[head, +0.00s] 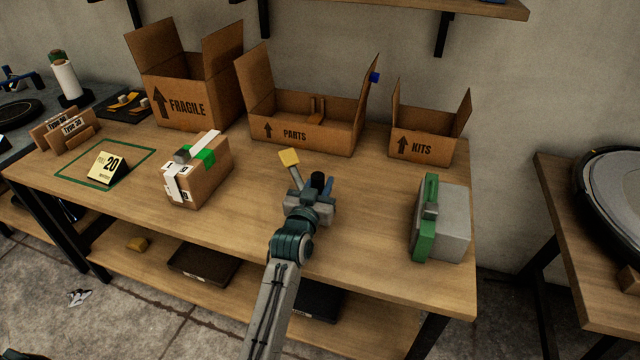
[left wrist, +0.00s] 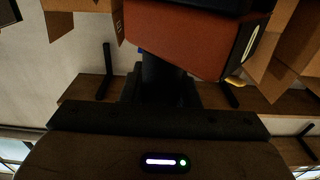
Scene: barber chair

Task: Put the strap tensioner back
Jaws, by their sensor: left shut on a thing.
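My left gripper (head: 312,192) is above the middle of the workbench, in front of the PARTS box. It is shut on a tool, which I take to be the strap tensioner. The tool's yellow end (head: 289,157) and grey shank stick out up and to the left; a dark and blue part shows beside the fingers. The gripper hides its middle. In the left wrist view, an orange-brown block (left wrist: 195,35) with a dark top fills the upper middle, close to the camera; I cannot tell whether it is part of the tool. My right gripper is not in view.
Open cartons marked FRAGILE (head: 186,100), PARTS (head: 290,132) and KITS (head: 415,148) stand along the back. A strapped brown carton (head: 205,172) is left of my gripper. A grey box (head: 456,222) with a green strap is right. Bare bench lies between them.

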